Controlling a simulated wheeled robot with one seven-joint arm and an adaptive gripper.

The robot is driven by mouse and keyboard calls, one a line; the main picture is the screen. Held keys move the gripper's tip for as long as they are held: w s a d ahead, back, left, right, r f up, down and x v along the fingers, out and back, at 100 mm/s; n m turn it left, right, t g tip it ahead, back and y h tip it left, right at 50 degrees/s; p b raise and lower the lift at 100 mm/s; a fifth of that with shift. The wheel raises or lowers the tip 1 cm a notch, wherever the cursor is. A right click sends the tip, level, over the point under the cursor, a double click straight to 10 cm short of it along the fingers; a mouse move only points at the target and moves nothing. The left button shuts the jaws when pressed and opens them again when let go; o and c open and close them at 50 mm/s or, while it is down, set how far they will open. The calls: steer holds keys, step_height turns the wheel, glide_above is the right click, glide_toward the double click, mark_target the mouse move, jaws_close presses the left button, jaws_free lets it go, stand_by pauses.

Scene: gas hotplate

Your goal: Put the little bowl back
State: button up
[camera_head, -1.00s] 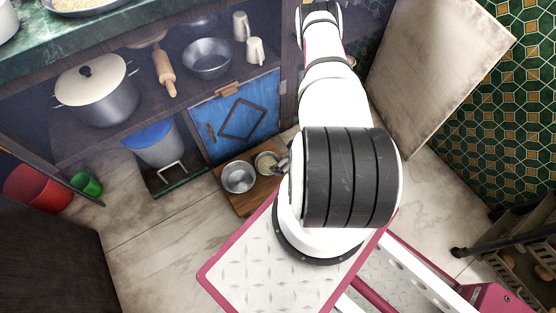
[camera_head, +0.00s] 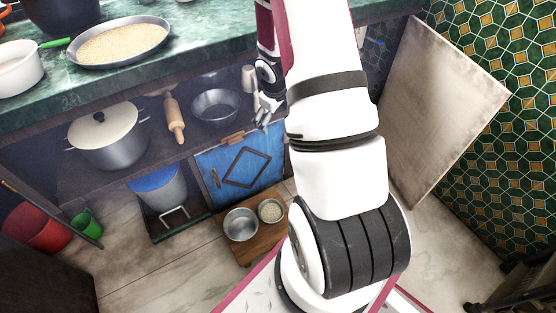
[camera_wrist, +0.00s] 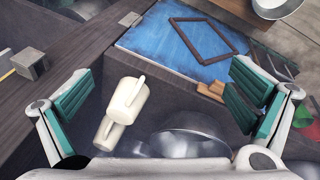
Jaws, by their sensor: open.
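A small bowl holding pale grain (camera_head: 270,210) stands on a low wooden board on the floor. An empty metal bowl (camera_head: 240,224) stands beside it on the left. A wider metal bowl (camera_head: 215,106) sits on the cabinet shelf; it also shows low in the wrist view (camera_wrist: 190,140). My gripper (camera_head: 265,112) is at the shelf opening, right of that wide bowl and well above the board. In the wrist view its fingers (camera_wrist: 160,105) are wide apart with nothing held, and two cream mugs (camera_wrist: 128,98) appear between them, farther off.
The blue cabinet door (camera_head: 242,155) is below the shelf. A lidded pot (camera_head: 108,140) and a rolling pin (camera_head: 174,118) share the shelf. The green countertop (camera_head: 185,65) overhangs it and carries a pan of grain (camera_head: 123,43). A pale panel (camera_head: 440,110) leans at right.

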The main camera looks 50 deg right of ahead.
steer(key=s+a+r+m+g, duration=0.1)
steer(key=s+a+r, duration=0.3)
steer(key=a+r, duration=0.6)
steer(key=s+a+r+m, duration=0.1)
steer(key=s+a+r, duration=0.45)
steer(key=r, duration=0.75)
steer(key=s+a+r+y, duration=0.1)
steer(key=s+a+r, duration=0.2)
steer(key=s+a, duration=0.4)
steer(key=s+a+r+n+g+y, duration=0.1)
steer(key=s+a+r, duration=0.2)
steer(key=s+a, duration=0.5)
steer(key=s, duration=0.5)
steer(key=shift+r+y, duration=0.2)
steer(key=shift+y, duration=0.2)
steer(key=shift+d, duration=0.1)
step_height(320, 180, up, 26)
steer(key=t+p, duration=0.3)
steer(key=p, duration=2.1)
steer(key=shift+d+t, duration=0.15)
steer(key=shift+t, duration=0.15)
